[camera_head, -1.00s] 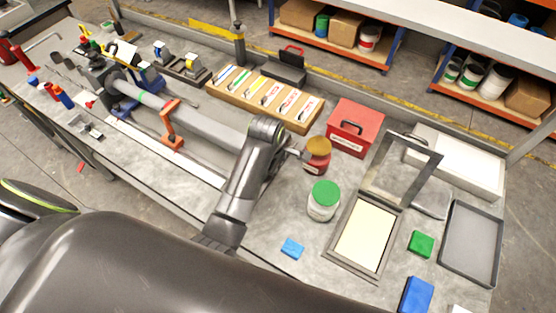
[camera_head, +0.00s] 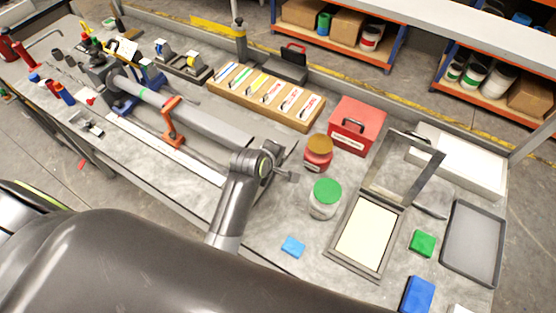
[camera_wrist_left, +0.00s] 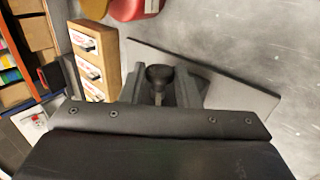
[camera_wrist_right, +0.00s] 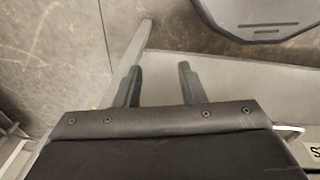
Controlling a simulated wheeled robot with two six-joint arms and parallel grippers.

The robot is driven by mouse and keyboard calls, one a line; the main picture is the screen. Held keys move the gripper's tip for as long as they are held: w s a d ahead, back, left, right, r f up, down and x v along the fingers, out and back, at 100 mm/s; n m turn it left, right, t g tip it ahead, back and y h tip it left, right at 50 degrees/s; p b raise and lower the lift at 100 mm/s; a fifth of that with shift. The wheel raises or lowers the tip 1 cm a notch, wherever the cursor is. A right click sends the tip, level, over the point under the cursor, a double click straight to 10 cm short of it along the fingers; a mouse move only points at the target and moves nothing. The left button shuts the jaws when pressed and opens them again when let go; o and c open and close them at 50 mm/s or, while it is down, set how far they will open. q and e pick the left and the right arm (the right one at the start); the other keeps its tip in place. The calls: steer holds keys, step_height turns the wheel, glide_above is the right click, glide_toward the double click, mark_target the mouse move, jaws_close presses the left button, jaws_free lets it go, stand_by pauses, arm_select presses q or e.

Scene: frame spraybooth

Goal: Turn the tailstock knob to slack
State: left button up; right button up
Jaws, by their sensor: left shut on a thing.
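The tailstock knob (camera_wrist_left: 160,73) is a round black knob on a thin stem in the left wrist view. It sits between the fingers of my left gripper (camera_wrist_left: 158,88), which is shut on it. In the head view my left gripper (camera_head: 272,166) is at the near right end of the long grey machine (camera_head: 205,122), and my wrist hides most of the tailstock there. I cannot tell the knob's turn angle. My right gripper (camera_wrist_right: 160,75) shows only in its wrist view, with its fingers apart and nothing between them.
A red-bodied jar (camera_head: 318,155), a green-lidded jar (camera_head: 325,198) and a red box (camera_head: 357,127) stand right of my left gripper. A wooden rack (camera_head: 238,95) lies behind the machine. A blue block (camera_head: 293,246) lies on clear bench nearby.

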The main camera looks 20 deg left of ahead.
arm_select(q)
steer(key=shift+s+f+t+b, duration=0.15)
steer(key=shift+t+b, duration=0.1)
steer(key=shift+t, duration=0.3)
steer(key=shift+s+f+t+b, duration=0.1)
steer(key=shift+t+b, duration=0.15)
steer(key=shift+t, duration=0.3)
steer(key=shift+h, duration=0.3)
steer(key=o, duration=0.9)
steer(key=shift+w, duration=0.1)
steer(key=shift+o, duration=0.2)
steer(key=shift+r, duration=0.2)
